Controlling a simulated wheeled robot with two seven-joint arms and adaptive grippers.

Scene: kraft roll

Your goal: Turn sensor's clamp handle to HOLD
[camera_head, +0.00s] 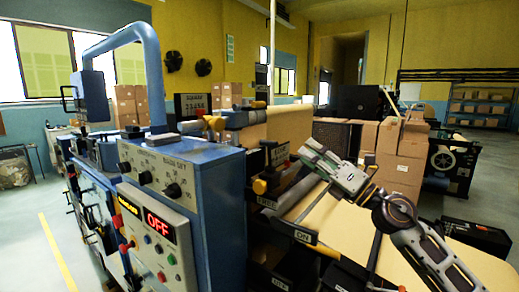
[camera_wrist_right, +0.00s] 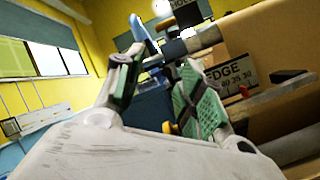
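In the head view, the sensor's EDGE scale plate (camera_head: 275,153) stands on the roll machine. Below it, a handle with a yellow knob (camera_head: 260,187) sits by the FREE label (camera_head: 267,202); I take it as the clamp handle. No HOLD label is readable. My right gripper (camera_head: 307,158) reaches in from the right, just right of the plate, apart from the knob. In the right wrist view its green-padded fingers (camera_wrist_right: 162,88) are spread with nothing held. A yellow bit (camera_wrist_right: 168,127) shows partly hidden behind the right finger. My left gripper is not in view.
The blue control cabinet (camera_head: 205,185) with dials and a red OFF display (camera_head: 160,226) stands left of the knob. A brown paper web (camera_head: 350,215) runs below my right arm, near an ON label (camera_head: 302,237). Cardboard boxes (camera_head: 400,150) stand behind.

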